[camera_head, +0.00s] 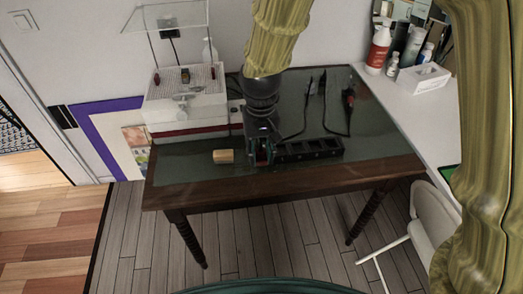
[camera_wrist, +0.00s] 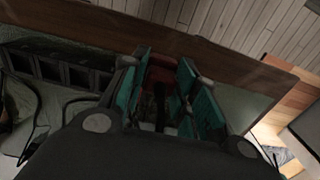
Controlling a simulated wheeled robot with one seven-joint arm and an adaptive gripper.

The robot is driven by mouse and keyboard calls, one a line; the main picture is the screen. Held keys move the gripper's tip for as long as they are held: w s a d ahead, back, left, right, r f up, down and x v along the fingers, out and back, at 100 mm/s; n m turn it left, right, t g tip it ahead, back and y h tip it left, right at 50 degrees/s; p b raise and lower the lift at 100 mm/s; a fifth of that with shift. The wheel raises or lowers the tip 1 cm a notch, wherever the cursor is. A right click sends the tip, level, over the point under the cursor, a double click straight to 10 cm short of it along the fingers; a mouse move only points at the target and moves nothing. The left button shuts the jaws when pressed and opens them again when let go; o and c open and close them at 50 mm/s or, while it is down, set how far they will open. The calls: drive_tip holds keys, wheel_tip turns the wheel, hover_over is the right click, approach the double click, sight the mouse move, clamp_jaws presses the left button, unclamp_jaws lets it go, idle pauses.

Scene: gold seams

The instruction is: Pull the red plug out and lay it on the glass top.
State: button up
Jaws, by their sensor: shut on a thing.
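My gripper (camera_head: 262,153) points down over the front of the table, at the left end of a black strip with square openings (camera_head: 312,149). In the wrist view its teal fingers (camera_wrist: 164,98) stand on both sides of a dark red plug (camera_wrist: 160,72), with a black part below it. The gripper is shut on the plug, which the fingers mostly hide. I cannot tell whether the plug still sits in the strip. The strip also shows at the left of the wrist view (camera_wrist: 62,70). The dark green glass top (camera_head: 190,170) covers the wooden table.
A pale wooden cylinder (camera_head: 223,156) lies left of my gripper. A white boxy device (camera_head: 187,98) stands at the back left. Black cables (camera_head: 308,105) and a red-ended lead (camera_head: 349,95) lie behind the strip. The glass at the right (camera_head: 375,135) is clear.

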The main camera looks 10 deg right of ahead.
sight(261, 150)
drive_tip(key=shift+r+p, duration=1.5)
drive_tip(key=shift+r, duration=0.15)
